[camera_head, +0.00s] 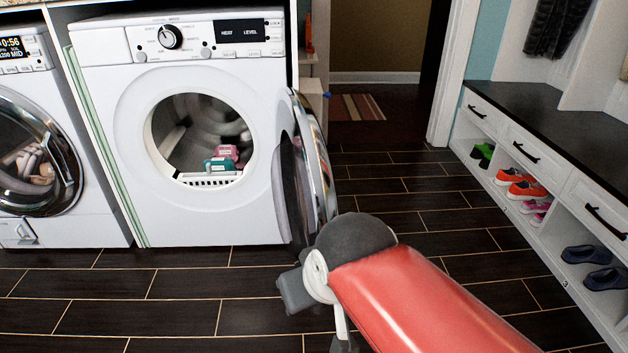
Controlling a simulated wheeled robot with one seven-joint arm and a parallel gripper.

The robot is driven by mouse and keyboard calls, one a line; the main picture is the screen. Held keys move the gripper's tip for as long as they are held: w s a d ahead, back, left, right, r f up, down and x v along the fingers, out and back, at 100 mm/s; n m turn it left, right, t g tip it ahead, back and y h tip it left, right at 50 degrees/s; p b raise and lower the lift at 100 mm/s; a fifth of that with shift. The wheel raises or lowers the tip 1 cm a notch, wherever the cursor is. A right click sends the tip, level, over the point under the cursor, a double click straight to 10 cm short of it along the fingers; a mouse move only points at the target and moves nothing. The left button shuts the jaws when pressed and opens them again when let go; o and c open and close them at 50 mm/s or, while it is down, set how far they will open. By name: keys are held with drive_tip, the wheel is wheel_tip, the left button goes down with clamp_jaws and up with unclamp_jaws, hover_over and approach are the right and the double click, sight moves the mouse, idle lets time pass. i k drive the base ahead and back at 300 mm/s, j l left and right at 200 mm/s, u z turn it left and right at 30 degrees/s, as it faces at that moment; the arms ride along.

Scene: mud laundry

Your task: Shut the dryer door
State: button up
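The white dryer (105,80) stands at the back left with its round opening uncovered. The dryer door (312,150) has a shiny rim and is hinged on the right of the opening. It stands wide open, swung out towards me and seen nearly edge-on. My gripper (300,290) is at the end of my red arm, low in front of the door's bottom edge. Its fingers are mostly hidden or seen at a bad angle. I cannot tell whether it touches the door.
Small pink and teal items (222,160) lie inside the drum. A washer (30,150) with a closed round door stands at the left. A shoe bench (560,150) with drawers and several shoes lines the right. The dark tile floor (420,200) between is clear, leading to a doorway.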

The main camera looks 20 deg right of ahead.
sight(298, 132)
drive_tip(key=k+l+u, duration=0.1)
drive_tip(key=l, duration=0.3)
drive_tip(key=l+u, duration=0.1)
drive_tip(key=l, duration=0.25)
drive_tip(key=k+l+u, duration=0.1)
drive_tip(key=l, duration=0.25)
drive_tip(key=k+l, duration=0.2)
drive_tip(key=l, duration=0.15)
drive_tip(key=i+l+u, duration=0.5)
drive_tip(key=i+l, duration=0.3)
drive_tip(key=k+l+z, duration=0.1)
drive_tip(key=k+l, duration=0.6)
drive_tip(key=l, duration=0.2)
drive_tip(key=z, duration=0.05)
